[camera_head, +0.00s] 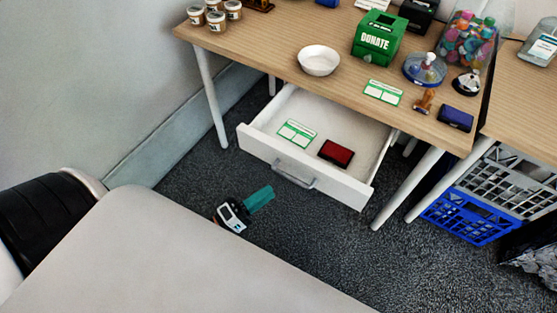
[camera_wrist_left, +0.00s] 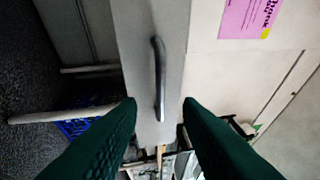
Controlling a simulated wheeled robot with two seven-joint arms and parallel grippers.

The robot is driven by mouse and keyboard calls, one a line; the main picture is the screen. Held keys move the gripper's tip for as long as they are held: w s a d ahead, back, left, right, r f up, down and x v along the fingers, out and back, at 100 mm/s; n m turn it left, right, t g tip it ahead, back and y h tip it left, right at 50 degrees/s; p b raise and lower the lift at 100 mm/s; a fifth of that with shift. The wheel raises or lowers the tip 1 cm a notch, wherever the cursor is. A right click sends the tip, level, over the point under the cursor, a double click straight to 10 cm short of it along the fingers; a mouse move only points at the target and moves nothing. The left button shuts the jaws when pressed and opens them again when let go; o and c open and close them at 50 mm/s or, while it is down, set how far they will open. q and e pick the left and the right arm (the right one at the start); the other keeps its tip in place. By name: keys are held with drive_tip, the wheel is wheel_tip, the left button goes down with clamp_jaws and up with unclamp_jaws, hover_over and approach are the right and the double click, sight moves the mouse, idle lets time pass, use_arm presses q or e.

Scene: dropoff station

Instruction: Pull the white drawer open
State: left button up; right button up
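The white drawer (camera_head: 259,153) under the wooden table is pulled out, with its inside showing. Its grey bar handle (camera_head: 293,177) is on the front panel and also shows upright in the left wrist view (camera_wrist_left: 159,75). Inside lie a green and white card (camera_head: 297,132) and a dark red pad (camera_head: 336,153). My left gripper (camera_head: 262,197) is low in front of the drawer, left of the handle. In the left wrist view its teal fingers (camera_wrist_left: 158,112) are wide apart and empty, with the handle ahead between them. They look apart from it. My right gripper is in neither view.
The wooden table (camera_head: 270,48) holds a white bowl (camera_head: 319,60), a green donate box (camera_head: 379,38), a jar of colourful items (camera_head: 466,40) and small jars. Table legs and a blue crate (camera_head: 464,217) stand at the right. Carpet in front of the drawer is clear.

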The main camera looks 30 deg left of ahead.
use_arm(q)
drive_tip(key=v, duration=0.5)
drive_tip(key=shift+s, duration=0.1)
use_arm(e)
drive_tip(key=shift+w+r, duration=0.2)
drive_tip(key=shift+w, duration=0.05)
